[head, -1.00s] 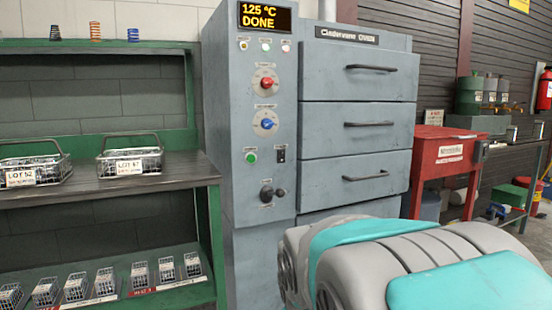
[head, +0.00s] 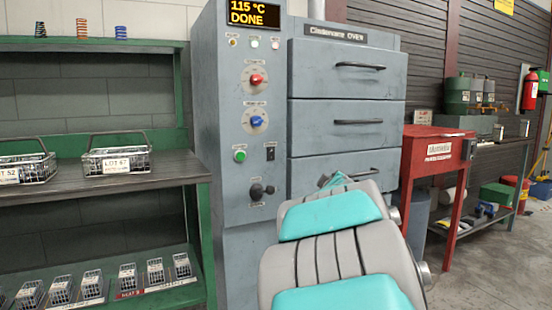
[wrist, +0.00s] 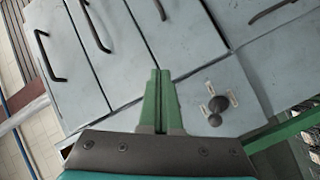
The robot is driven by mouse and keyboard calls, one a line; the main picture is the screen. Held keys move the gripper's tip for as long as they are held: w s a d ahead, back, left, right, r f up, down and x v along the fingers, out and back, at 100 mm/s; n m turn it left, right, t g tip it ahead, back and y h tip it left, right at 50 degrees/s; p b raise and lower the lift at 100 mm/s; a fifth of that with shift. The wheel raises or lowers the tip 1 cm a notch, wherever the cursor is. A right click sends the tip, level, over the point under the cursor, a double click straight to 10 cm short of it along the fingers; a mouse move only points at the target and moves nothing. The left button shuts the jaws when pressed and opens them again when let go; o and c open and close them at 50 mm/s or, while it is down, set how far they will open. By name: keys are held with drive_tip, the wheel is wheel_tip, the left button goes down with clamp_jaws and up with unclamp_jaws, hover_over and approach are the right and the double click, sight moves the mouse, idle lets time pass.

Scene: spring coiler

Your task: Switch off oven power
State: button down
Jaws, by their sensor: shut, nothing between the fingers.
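The grey oven (head: 234,200) stands in the middle of the head view. Its display (head: 254,14) reads 115 °C DONE. Below are a red knob (head: 257,79), a blue knob (head: 256,121), a green button (head: 240,156), a small black switch (head: 270,153) and a dark rotary handle (head: 258,190). The labels are too small to read. In the wrist view the dark handle (wrist: 215,111) shows right of my gripper (wrist: 160,74). My green fingers are shut together, empty, in front of the oven face and apart from the handle. In the head view my arm mostly hides them.
The oven has several drawers with black bar handles (head: 358,121). A green shelf rack (head: 200,140) with wire baskets (head: 117,160) stands close on the left. A red cabinet (head: 435,155) and a bench stand on the right. Open floor (head: 490,260) shows at the lower right.

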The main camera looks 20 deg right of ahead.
sight(272, 151)
drive_tip(key=w+a+r+n+t+y+b, duration=0.1)
drive_tip(key=w+a+n+t+y, duration=0.3)
drive_tip(key=n, duration=0.9)
drive_tip(key=shift+w+a+r+t+y, duration=0.5)
drive_tip(key=shift+w+a+y, duration=0.6)
drive_tip(key=shift+w+y, duration=1.3)
drive_tip(key=shift+r, duration=0.1)
drive_tip(key=w, duration=0.4)
drive_tip(key=w+r+p, duration=0.1)
drive_tip(key=w, duration=0.8)
drive_tip(key=shift+w+a+r, duration=0.15)
drive_tip(key=shift+w+r, duration=0.15)
drive_tip(key=shift+w, duration=0.05)
drive_tip(key=shift+r+p, duration=0.15)
drive_tip(key=shift+p, duration=0.35)
